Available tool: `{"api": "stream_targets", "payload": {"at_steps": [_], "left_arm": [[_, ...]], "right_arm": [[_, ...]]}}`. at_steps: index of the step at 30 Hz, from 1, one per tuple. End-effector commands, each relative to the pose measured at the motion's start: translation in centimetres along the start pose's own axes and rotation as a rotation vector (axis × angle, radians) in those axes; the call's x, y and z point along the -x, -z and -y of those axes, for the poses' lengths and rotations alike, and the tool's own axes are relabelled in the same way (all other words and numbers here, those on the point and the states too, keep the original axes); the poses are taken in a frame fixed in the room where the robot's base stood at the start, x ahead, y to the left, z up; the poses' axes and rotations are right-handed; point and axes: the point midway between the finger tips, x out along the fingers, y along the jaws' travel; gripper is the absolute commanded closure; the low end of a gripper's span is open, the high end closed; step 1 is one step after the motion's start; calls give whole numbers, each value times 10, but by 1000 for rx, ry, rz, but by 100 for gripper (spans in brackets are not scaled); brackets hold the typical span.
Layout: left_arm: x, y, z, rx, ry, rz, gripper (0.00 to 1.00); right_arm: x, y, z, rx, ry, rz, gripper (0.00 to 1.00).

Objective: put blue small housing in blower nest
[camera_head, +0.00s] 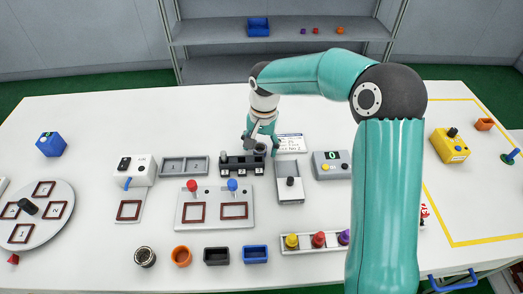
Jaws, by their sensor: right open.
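A small open blue housing (255,254) stands at the front of the white table, the rightmost in a row of small containers. A white device with a blue nozzle (127,184) looks like the blower. Below it a pale plate bears a brown-red square frame (129,210), which appears to be its nest and looks empty. My right gripper (260,150) is open over a dark rack (242,167) at the table's middle, well behind the blue housing. Whether it touches anything there is hard to tell. My left gripper is not in view.
A black box (216,256), an orange cup (181,256) and a dark jar (145,257) stand beside the housing. A plate with red and blue levers (214,222) lies between housing and rack. A round turntable (35,232) stands left. My right arm hides part of the table.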

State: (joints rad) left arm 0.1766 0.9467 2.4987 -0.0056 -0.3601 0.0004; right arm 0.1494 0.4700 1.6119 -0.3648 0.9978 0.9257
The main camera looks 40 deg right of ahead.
Motion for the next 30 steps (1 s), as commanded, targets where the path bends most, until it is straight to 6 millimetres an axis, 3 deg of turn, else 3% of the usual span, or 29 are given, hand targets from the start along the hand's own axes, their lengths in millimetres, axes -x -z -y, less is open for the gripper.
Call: {"api": "stream_targets", "payload": {"at_steps": [4, 12, 15, 23, 30], "left_arm": [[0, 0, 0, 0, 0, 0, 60], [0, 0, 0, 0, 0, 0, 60], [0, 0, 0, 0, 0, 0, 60], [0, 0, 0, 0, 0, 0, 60], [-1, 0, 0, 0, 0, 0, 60]], "right_arm": [[0, 0, 0, 0, 0, 0, 31], [0, 0, 0, -1, -1, 0, 76], [0, 0, 0, -1, 0, 0, 82], [3, 0, -1, -2, 0, 0, 82], [33, 1, 1, -2, 2, -4, 82]]}}
